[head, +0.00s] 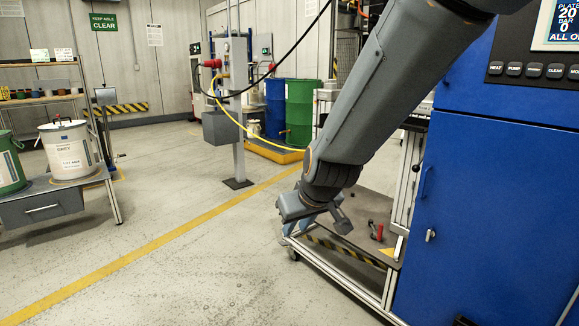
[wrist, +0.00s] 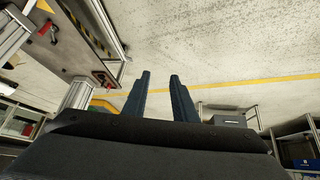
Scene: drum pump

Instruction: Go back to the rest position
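My arm reaches down from the upper right in the head view, in front of the blue cabinet (head: 490,190). My gripper (wrist: 160,76) hangs at its lower end; its body also shows in the head view (head: 300,207), above the low cart frame. In the wrist view its two dark fingers stand apart with bare floor between them. The gripper is open and empty.
A low wheeled cart frame (head: 345,281) runs beside the cabinet, close below my gripper. A post (head: 237,150) with a grey box, blue drum (head: 275,108) and green drum (head: 300,112) stand behind. A bench with pails (head: 69,150) is left. The middle floor is clear.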

